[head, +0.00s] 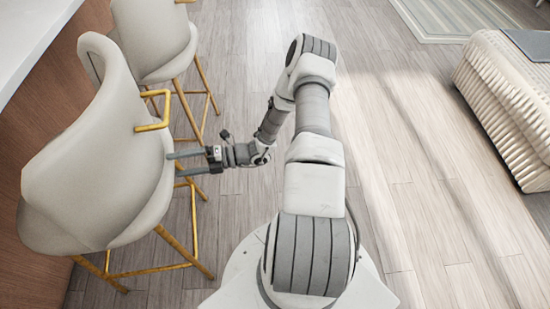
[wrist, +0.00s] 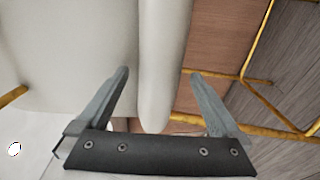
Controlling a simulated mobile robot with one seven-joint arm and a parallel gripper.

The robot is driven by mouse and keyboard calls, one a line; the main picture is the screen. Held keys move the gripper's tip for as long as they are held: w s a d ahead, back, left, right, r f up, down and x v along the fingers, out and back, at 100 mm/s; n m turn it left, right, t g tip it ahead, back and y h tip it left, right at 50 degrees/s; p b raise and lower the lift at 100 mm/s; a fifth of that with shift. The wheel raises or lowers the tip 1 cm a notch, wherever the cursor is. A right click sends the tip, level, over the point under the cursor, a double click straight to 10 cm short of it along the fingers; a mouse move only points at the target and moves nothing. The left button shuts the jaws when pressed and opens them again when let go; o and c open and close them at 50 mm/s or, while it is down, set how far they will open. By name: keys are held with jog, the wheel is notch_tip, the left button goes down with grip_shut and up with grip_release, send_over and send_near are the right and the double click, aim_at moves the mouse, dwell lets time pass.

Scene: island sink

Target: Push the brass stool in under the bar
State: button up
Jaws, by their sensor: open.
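A cream stool with brass legs (head: 100,165) stands at the left in the head view, beside the bar (head: 25,30). A second cream stool with brass legs (head: 155,38) stands behind it. My gripper (head: 171,165) is open at the right side of the nearer stool, its fingers pointing left at the cream shell. In the wrist view, a pale rounded edge of the stool (wrist: 160,65) shows between the open fingers. I cannot tell whether they touch it. Brass bars (wrist: 255,65) show at the right there. The nearer stool's far-side legs are hidden.
The bar's wood front (head: 28,275) runs along the left. Clear wood floor (head: 420,210) lies to the right of my arm. A cream ribbed piece of furniture (head: 505,105) stands at the right edge, and a rug (head: 460,20) lies at the back.

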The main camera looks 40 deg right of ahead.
jog(key=v, duration=0.7)
jog(key=shift+d, duration=0.1)
jog(key=s+a+r+m+g+h, duration=0.1)
jog(key=s+r+m+h, duration=0.45)
jog(key=r+m, duration=0.55)
jog(key=s+a+r+m+g+h, duration=0.1)
jog(key=s+r+m+h, duration=0.55)
jog(key=r, duration=0.65)
jog(key=s+a+r+m+g+h, duration=0.1)
jog(key=s+r+m+h, duration=0.4)
jog(key=r+m, duration=0.75)
notch_tip(320, 180, up, 18)
jog(key=s+y+p, duration=0.1)
jog(key=p, duration=1.8)
jog(key=shift+s+a, duration=0.15)
jog(key=shift+s, duration=0.15)
